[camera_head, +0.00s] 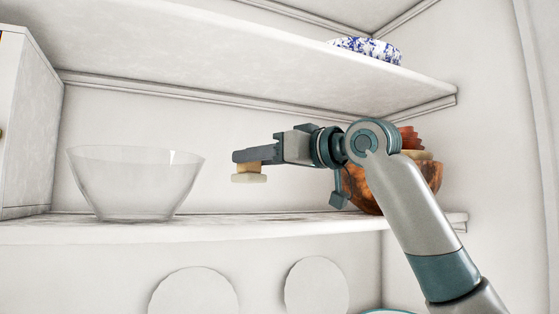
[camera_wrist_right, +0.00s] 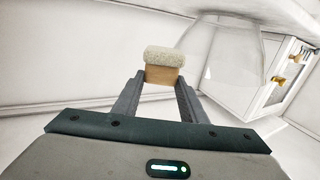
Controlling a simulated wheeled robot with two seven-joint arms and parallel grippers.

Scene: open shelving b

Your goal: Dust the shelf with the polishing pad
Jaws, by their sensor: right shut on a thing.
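My right gripper (camera_head: 240,158) reaches in from the right, over the middle shelf (camera_head: 290,228). It is shut on the polishing pad (camera_head: 249,178), a small block with a tan wooden back and a pale fuzzy face. The pad hangs below the fingertips, face down, and appears to be above the shelf surface, apart from it. In the right wrist view the pad (camera_wrist_right: 164,65) sits between the two fingers (camera_wrist_right: 158,95). The shelf top shows dark, dusty-looking patches near its middle. My left gripper is not in view.
A clear glass bowl (camera_head: 133,185) stands on the shelf left of the pad. A brown wooden bowl (camera_head: 428,178) with reddish things in it is partly hidden behind my right arm. An upper shelf (camera_head: 250,55) holds a blue-and-white dish (camera_head: 368,48). A white cabinet (camera_head: 28,120) is at the left.

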